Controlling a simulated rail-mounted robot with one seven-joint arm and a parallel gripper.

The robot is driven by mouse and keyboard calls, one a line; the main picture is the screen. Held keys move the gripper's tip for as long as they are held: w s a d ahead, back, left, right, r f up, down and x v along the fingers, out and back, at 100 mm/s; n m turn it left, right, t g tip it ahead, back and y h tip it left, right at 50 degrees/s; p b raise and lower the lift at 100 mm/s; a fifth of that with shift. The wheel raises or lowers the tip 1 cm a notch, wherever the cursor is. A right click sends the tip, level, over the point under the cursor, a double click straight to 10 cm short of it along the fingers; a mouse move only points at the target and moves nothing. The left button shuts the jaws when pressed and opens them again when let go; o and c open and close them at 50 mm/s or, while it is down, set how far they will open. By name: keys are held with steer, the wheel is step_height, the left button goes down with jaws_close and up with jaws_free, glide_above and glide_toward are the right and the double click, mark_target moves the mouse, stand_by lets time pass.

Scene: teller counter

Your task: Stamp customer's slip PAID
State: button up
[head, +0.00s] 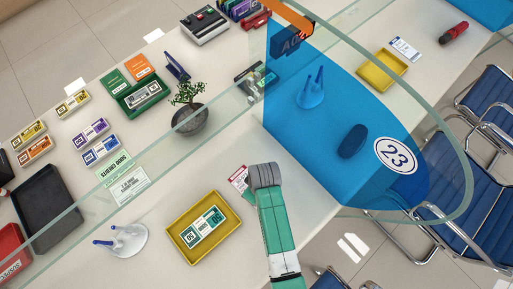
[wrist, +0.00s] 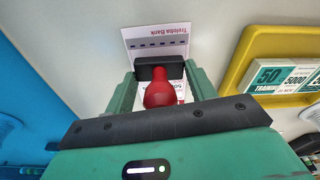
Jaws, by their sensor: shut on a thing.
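My gripper (wrist: 159,88) is shut on a stamp with a red rounded handle (wrist: 160,91) and a black block base (wrist: 152,70). A white slip with red print reading "Treloba Bank" (wrist: 157,36) lies on the counter at the stamp's base and partly under it. I cannot tell whether the base touches the paper. In the head view my gripper (head: 262,185) hides the stamp, and only the left part of the slip (head: 239,178) shows beside it.
A yellow tray (head: 173,233) with banknote bundles stands left of my gripper; its rim (wrist: 236,72) is at the right in the wrist view. A glass screen (head: 225,108) and blue panel (head: 300,145) stand behind.

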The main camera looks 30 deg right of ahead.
steer(key=shift+f, duration=0.7)
stand_by(1.7)
steer(key=shift+r, duration=0.1)
step_height(320, 180, up, 7)
steer(key=p, duration=0.7)
steer(key=shift+r, duration=0.1)
stand_by(0.4)
